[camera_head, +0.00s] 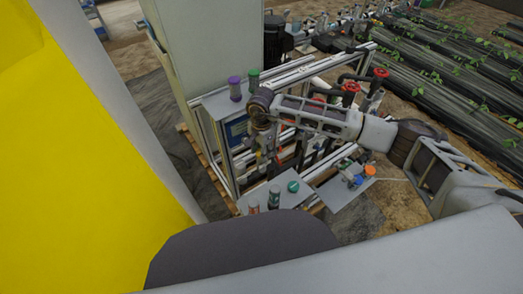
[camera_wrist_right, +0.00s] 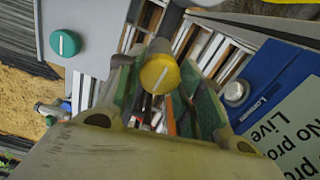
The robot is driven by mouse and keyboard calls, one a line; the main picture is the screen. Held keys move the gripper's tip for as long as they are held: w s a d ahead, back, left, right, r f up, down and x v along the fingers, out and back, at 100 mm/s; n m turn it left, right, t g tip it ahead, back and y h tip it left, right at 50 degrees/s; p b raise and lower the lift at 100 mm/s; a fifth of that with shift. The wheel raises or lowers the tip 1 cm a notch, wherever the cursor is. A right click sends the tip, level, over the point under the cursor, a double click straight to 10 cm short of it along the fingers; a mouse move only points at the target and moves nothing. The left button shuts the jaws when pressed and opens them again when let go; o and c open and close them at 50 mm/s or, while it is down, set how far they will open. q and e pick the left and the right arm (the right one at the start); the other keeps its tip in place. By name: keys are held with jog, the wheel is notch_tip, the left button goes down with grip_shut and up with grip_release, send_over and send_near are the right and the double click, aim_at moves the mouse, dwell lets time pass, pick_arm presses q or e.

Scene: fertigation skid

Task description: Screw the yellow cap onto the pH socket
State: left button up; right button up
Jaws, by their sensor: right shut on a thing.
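The yellow cap (camera_wrist_right: 160,74), with a white line across its top, sits between the two fingers of my right gripper (camera_wrist_right: 163,100) in the right wrist view. The gripper is shut on it. In the head view my right gripper (camera_head: 262,146) points down in front of the skid frame, and the yellow cap (camera_head: 258,154) is a tiny spot at its tip. I cannot make out which fitting is the pH socket, nor whether the cap touches one. My left gripper is not in view.
A green cap (camera_head: 293,187) is on the grey shelf (camera_head: 312,200) beside two small containers. Purple (camera_head: 235,88) and green (camera_head: 253,80) capped containers stand on the upper plate. An orange cap (camera_head: 370,170) lies right. A blue panel (camera_wrist_right: 262,80) and pipes are close to the right gripper.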

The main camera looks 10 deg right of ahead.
jog(key=shift+m, duration=0.4)
jog(key=shift+m, duration=1)
jog(key=shift+m, duration=0.3)
jog(key=shift+m, duration=0.6)
jog(key=o, duration=0.8)
